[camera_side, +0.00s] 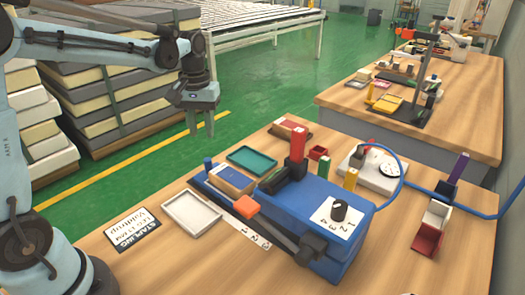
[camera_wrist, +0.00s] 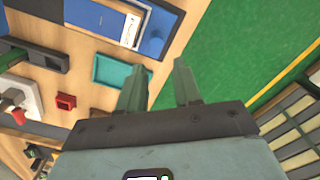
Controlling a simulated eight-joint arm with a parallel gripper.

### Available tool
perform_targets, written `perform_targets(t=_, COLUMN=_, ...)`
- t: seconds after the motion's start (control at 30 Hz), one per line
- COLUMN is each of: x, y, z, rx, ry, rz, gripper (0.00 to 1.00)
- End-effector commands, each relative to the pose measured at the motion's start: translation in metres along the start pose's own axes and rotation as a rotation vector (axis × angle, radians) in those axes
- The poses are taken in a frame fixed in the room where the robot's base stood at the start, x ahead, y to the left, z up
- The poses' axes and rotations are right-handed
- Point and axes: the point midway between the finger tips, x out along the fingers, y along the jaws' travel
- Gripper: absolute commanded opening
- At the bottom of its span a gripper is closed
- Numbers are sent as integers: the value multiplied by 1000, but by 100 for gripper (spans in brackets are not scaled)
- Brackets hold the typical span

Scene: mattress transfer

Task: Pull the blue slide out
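The blue slide (camera_side: 200,178) is at the left end of a blue machine (camera_side: 345,255) on the wooden bench. A small upright blue knob (camera_side: 208,163) stands at the slide's outer end. A brown and blue block or box (camera_side: 232,180) lies on it. In the wrist view the slide (camera_wrist: 178,22) is at the top, with its knob (camera_wrist: 153,45) above the fingers. My gripper (camera_side: 201,131) is open and empty, raised above and behind the knob, apart from it. Its fingers (camera_wrist: 158,72) also show apart in the wrist view.
A teal tray (camera_side: 252,160) and a white tray (camera_side: 192,214) lie on either side of the slide. A red post (camera_side: 298,143), a green post (camera_side: 323,168) and an orange block (camera_side: 246,206) stand by the machine. Green floor (camera_side: 255,85) lies beyond the bench edge.

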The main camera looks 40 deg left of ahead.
Motion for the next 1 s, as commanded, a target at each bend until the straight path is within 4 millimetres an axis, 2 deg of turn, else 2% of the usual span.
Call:
perform_targets(t=0.2, x=-18, y=0, z=0, rx=-1, ry=1, rz=0, gripper=34)
perform_targets(t=0.67, x=-22, y=0, z=2, rx=7, ry=7, rz=2, gripper=34)
perform_targets(t=0.83, x=-29, y=4, z=21, rx=74, ry=73, rz=28, gripper=34)
perform_targets(t=1.0, x=-36, y=9, z=53, rx=197, ry=193, rz=71, gripper=34)
